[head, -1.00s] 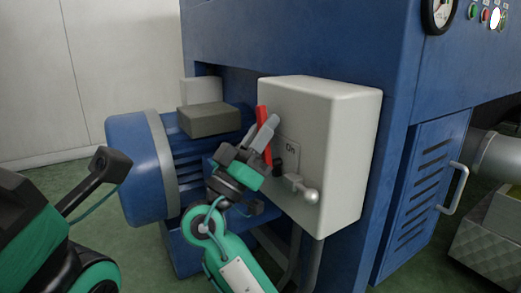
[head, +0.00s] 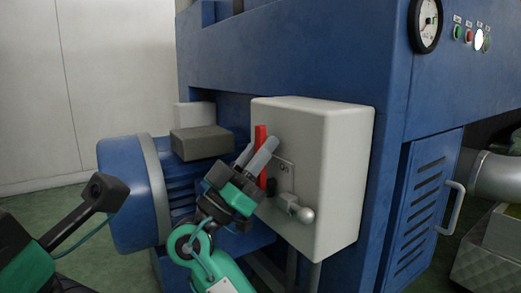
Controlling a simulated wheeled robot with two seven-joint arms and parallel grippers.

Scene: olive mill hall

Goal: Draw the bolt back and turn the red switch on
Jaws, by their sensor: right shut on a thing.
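A white switch box (head: 340,180) is fixed on the blue machine. The red switch (head: 261,143) is a slim handle on its left face, standing nearly upright, its lower part partly hidden by my right gripper. My right gripper (head: 257,156) comes from below left, its grey fingers shut on the red switch, one finger in front of it. The bolt (head: 291,204) is below and right of the handle, a pale metal piece with a round knob at its right end.
A blue motor (head: 128,192) with a grey-brown terminal box (head: 201,143) stands left of the switch box. A vented blue door (head: 423,205) with a handle is at the right. A gauge (head: 426,24) and several buttons are above. Green floor shows at the left.

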